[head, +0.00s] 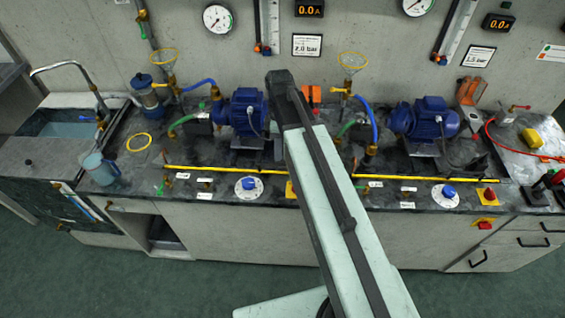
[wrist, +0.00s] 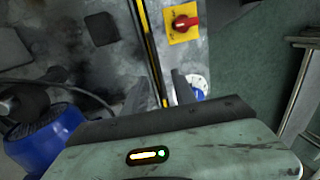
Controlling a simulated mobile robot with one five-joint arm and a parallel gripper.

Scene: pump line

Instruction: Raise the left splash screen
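A long yellow strip (head: 215,171) runs along the front of the left bench section; it looks like the edge of the left splash screen, lying low. The clear panel itself is hard to make out. In the wrist view the yellow strip (wrist: 148,45) runs down between the two dark fingers of my gripper (wrist: 161,88). The fingers are apart, one on each side of it; contact cannot be told. In the head view my arm hides the gripper and part of the strip.
A blue-knobbed dial (head: 248,185) and a red switch on a yellow plate (wrist: 183,22) sit in front of the strip. Behind it stand a blue motor (head: 245,110) and hoses. A blue jug (head: 98,168) stands at the left. The right strip (head: 430,178) continues beyond my arm.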

